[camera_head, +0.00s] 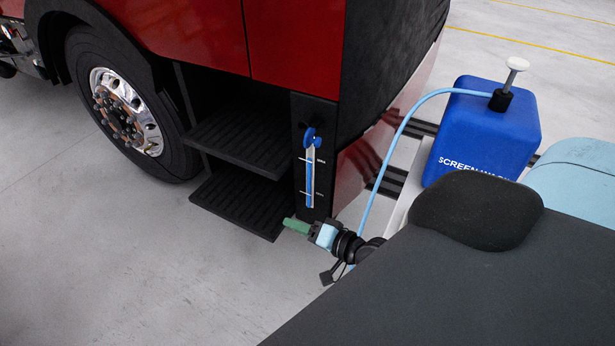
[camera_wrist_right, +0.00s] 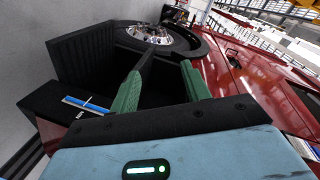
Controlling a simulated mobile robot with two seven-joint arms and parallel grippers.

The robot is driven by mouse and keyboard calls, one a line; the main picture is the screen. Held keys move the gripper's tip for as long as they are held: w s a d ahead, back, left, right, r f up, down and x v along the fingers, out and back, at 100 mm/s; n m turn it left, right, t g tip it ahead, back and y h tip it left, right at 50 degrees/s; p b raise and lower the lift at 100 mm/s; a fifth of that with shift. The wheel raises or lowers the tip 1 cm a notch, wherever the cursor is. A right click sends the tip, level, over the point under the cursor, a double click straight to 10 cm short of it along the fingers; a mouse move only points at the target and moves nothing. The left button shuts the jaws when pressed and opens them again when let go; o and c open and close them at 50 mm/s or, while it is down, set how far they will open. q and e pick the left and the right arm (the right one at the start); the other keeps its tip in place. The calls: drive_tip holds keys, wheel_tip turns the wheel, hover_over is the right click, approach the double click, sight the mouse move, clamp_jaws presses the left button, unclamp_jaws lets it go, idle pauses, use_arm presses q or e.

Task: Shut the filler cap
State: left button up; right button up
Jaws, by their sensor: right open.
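The blue filler cap (camera_head: 312,137) is on the black panel at the truck's corner, at the top of a sight gauge (camera_head: 309,178) with a blue column. I cannot tell how far the cap is swung open. My right gripper (camera_head: 290,225), with green fingers, is below and slightly left of the gauge, apart from it. In the right wrist view the gripper (camera_wrist_right: 164,68) is open with nothing between its fingers. The gauge (camera_wrist_right: 86,105) shows at the left there, and the cap cannot be made out. My left gripper is not in view.
Black steps (camera_head: 238,145) are left of the panel, with a front wheel (camera_head: 125,110) beyond. A blue screen wash container (camera_head: 482,132) with a pump stands at the right. Its light blue hose (camera_head: 385,160) runs down behind my right arm. The grey floor (camera_head: 150,270) at left is clear.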

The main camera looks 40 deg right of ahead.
use_arm(q)
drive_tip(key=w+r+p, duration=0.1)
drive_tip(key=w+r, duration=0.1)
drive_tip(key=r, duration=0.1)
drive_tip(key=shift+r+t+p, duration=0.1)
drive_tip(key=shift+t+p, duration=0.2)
drive_tip(key=shift+p, duration=0.1)
use_arm(e)
drive_tip(key=s+a+f+n+g, duration=0.2)
drive_tip(key=s+a+f+n, duration=0.2)
drive_tip(key=s, duration=0.5)
drive_tip(key=shift+s+a+n, duration=0.2)
drive_tip(key=shift+a+n, duration=0.2)
drive_tip(key=shift+a, duration=0.55)
drive_tip(key=shift+f, duration=0.1)
